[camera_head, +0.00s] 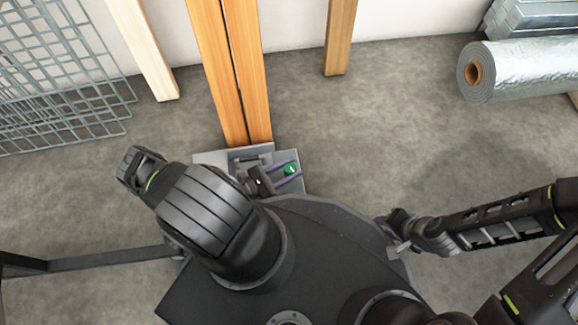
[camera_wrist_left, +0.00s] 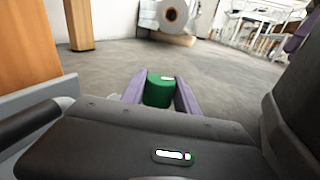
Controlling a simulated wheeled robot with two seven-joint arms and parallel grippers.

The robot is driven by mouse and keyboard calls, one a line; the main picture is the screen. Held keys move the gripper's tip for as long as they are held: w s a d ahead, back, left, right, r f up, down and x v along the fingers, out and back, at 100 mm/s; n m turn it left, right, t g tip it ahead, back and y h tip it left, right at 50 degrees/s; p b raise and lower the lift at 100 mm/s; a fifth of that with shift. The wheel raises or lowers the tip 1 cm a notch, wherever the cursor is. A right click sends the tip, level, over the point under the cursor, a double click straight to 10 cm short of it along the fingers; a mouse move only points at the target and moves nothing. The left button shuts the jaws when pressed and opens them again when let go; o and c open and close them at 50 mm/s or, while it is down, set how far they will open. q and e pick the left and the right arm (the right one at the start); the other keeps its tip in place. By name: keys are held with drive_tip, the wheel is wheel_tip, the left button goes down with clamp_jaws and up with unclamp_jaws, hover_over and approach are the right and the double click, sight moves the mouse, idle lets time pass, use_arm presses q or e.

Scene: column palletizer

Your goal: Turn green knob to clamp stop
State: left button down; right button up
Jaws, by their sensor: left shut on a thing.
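The green knob (camera_head: 291,169) sits on the grey metal base plate (camera_head: 291,156) at the foot of the orange wooden posts. My left gripper (camera_head: 289,171) has its two purple fingers on either side of the knob and is shut on it. In the left wrist view the green knob (camera_wrist_left: 158,91) stands between the purple fingers (camera_wrist_left: 160,95), with a white mark on its top. The clamp stop cannot be clearly made out. My right gripper (camera_head: 397,233) is at the right, away from the plate; its fingers are too small to read.
The orange posts (camera_head: 229,70) rise behind the plate. A pale wooden post (camera_head: 142,50) and another wooden post (camera_head: 340,38) stand by the wall. A wire mesh (camera_head: 60,60) is at the left, and a silver foil roll (camera_head: 525,70) at the right. The floor between is clear.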

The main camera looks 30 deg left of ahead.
sight(285, 172)
use_arm(q)
drive_tip(key=c, duration=0.9)
unclamp_jaws()
drive_tip(key=shift+p+v, duration=0.6)
drive_tip(key=shift+v, duration=3.3)
